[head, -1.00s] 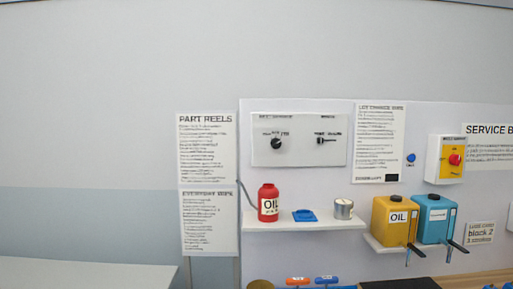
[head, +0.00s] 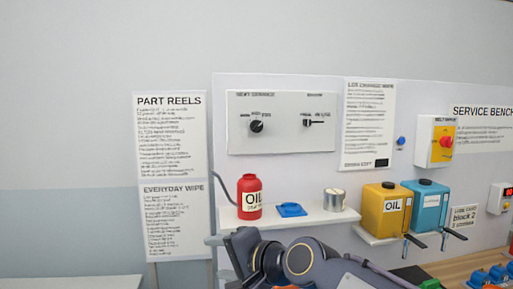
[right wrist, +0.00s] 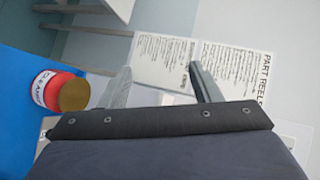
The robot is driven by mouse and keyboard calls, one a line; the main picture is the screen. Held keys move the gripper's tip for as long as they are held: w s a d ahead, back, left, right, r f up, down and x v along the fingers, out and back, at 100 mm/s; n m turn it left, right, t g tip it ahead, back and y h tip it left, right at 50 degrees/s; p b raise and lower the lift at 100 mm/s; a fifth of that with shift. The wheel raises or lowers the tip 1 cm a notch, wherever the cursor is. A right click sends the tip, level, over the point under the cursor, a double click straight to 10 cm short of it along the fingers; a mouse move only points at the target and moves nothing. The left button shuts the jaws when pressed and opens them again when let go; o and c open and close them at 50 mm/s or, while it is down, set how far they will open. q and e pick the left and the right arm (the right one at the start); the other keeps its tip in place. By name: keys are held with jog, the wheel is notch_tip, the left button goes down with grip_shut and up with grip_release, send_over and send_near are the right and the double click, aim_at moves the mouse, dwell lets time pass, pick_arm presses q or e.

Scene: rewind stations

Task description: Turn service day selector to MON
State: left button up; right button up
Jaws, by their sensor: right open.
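A white control panel (head: 281,122) on the back board carries two black controls. A round knob (head: 256,127) sits on its left part, and a smaller lever-like switch (head: 308,122) sits on its right part. Their labels are too small to read, so I cannot tell which is the day selector or where it points. My right arm is in the head view at the bottom centre, in front of the shelf and below the panel. In the right wrist view my right gripper (right wrist: 160,72) is open with nothing between its fingers. My left gripper is not in view.
Yellow (head: 387,211) and blue (head: 426,207) tanks stand to the right. A red knob on a yellow box (head: 445,142) is farther right.

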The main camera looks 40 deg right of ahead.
jog(key=w+d+r+m+t+h+b, duration=0.3)
jog(key=w+d+r+m+t+h, duration=0.15)
jog(key=w+d+r+m, duration=0.45)
jog(key=m+t+h+b, duration=0.25)
jog(key=m+h, duration=0.65)
jog(key=m, duration=0.9)
send_near(257, 129)
jog(key=w, duration=0.1)
jog(key=shift+m+g, duration=0.3)
jog(key=shift+g, duration=0.2)
jog(key=p+x, duration=0.1)
jog(key=x, duration=0.1)
jog(key=p+x, duration=0.1)
jog(key=x, duration=0.2)
jog(key=r+p+x, duration=0.1)
jog(key=x, duration=0.1)
jog(key=shift+s+d+r+p, duration=0.1)
jog(key=shift+s+d+p, duration=0.05)
jog(key=shift+p, duration=0.15)
jog(key=shift+w+d+r+h, duration=0.1)
jog(key=shift+w+d+h, duration=0.2)
jog(key=shift+w, duration=0.25)
jog(key=c, duration=1)
